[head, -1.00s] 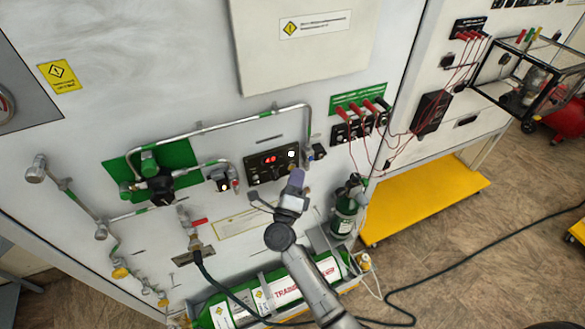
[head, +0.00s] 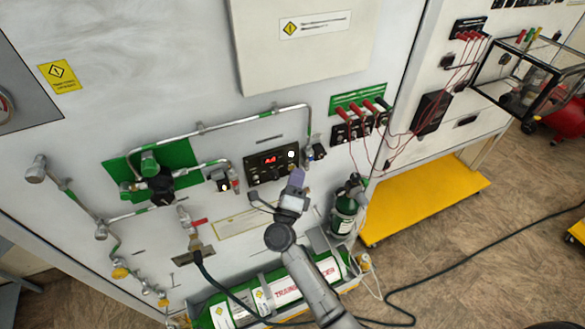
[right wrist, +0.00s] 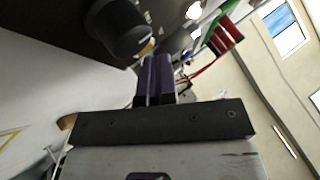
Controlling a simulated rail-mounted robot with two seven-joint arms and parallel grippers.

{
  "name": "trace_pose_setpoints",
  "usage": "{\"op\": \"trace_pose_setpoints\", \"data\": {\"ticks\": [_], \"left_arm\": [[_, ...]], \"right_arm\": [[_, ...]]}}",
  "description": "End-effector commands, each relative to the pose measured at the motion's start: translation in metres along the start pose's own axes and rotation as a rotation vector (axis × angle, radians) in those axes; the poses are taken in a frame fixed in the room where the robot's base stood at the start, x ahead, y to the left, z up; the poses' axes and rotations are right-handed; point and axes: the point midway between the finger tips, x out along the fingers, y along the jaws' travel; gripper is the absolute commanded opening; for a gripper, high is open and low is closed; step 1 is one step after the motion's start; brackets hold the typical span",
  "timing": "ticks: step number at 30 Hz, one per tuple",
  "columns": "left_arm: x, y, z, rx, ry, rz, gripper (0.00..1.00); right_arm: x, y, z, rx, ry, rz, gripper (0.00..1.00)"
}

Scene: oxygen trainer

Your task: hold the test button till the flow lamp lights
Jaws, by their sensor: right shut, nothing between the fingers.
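The dark control panel (head: 268,165) is on the white wall, with a red lit display (head: 271,160). A bright white round spot (head: 291,154) shows at its right end; I cannot tell whether it is the flow lamp. My right gripper (head: 297,175) is shut and empty, its purple fingertips at the panel's lower right edge. In the right wrist view the shut fingers (right wrist: 157,72) point towards a dark panel, close beside a large black round knob (right wrist: 118,28). The test button cannot be made out; the fingers may hide it. I cannot tell whether the tips touch anything. My left gripper is out of view.
Metal pipes and a green plate (head: 178,160) are left of the panel. Red leads (head: 362,109) plug in at its right. A small green cylinder (head: 345,212) stands right of my right arm. A large green-and-white cylinder (head: 225,313) lies below. A yellow platform (head: 425,200) is at right.

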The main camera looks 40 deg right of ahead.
Motion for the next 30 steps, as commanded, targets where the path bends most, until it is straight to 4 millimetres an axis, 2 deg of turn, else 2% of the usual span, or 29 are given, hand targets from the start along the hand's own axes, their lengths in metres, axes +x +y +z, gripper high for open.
{"op": "trace_pose_setpoints", "data": {"ticks": [12, 23, 30], "left_arm": [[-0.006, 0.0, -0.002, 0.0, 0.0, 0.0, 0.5], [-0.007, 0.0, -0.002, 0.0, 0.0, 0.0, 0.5], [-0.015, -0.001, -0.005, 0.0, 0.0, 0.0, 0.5]], "right_arm": [[-0.01, -0.008, -0.007, 0.0, 0.0, 0.001, 0.0], [-0.012, -0.009, -0.008, 0.0, 0.0, 0.0, 0.0], [-0.026, -0.02, -0.019, 0.0, 0.0, 0.002, 0.0]]}}
